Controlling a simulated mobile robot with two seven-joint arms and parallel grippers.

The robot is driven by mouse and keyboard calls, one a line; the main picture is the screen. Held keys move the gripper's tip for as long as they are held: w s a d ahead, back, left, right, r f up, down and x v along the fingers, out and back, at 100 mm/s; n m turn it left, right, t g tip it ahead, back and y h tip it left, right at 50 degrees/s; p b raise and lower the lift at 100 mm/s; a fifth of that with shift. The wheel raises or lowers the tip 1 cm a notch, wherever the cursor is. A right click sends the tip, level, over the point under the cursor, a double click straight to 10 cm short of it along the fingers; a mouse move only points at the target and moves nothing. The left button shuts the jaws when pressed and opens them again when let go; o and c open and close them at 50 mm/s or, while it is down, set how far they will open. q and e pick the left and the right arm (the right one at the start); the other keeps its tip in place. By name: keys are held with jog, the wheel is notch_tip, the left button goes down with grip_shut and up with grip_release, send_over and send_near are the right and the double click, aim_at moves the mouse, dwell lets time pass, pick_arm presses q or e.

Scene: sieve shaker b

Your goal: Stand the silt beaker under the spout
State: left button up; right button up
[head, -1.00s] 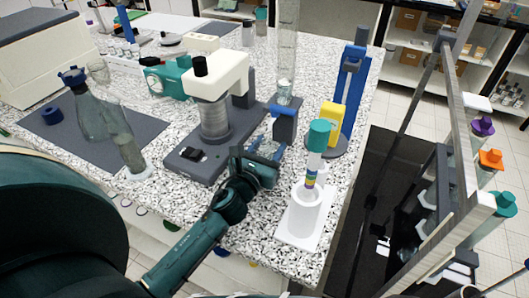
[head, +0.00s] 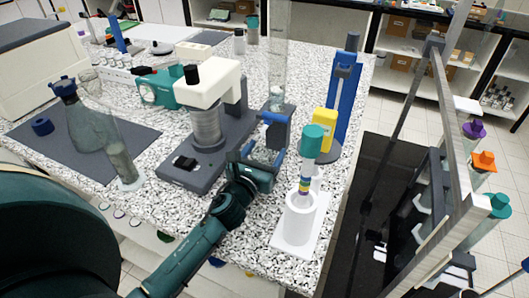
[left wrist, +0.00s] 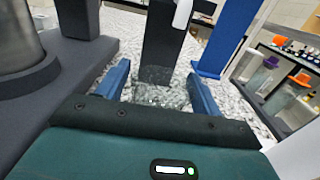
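The glass is hard to make out against the speckled bench. The dark stand rises just beyond it in the left wrist view (left wrist: 162,45). A white piece, possibly the spout (left wrist: 182,12), shows at the top edge. My right gripper is out of view.
The sieve shaker (head: 208,82) stands left of the gripper on a dark base. A tall glass cylinder (head: 280,55) rises behind the stand. A white holder (head: 298,222) with a teal-capped tube and a blue-yellow device (head: 344,90) stand to the right, near the bench edge.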

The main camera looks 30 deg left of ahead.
pick_arm(q)
jog(key=shift+o, duration=0.3)
jog(key=shift+s+f, duration=0.1)
jog(key=shift+s, duration=0.4)
jog(key=s+b, duration=0.1)
jog(key=s, duration=0.6)
jog(key=s+b, duration=0.1)
jog(key=s, duration=0.3)
jog(key=shift+s+d+b, duration=0.35)
jog(key=shift+d, duration=0.05)
jog(key=shift+s+d+b, duration=0.1)
jog(key=shift+s+b, duration=0.95)
jog(key=shift+s, duration=1.15)
jog(key=shift+s+d+b, duration=0.1)
jog(key=shift+s+b, duration=0.85)
jog(key=shift+s, duration=0.75)
jog(key=shift+s+b, duration=0.35)
jog(key=shift+s, duration=0.4)
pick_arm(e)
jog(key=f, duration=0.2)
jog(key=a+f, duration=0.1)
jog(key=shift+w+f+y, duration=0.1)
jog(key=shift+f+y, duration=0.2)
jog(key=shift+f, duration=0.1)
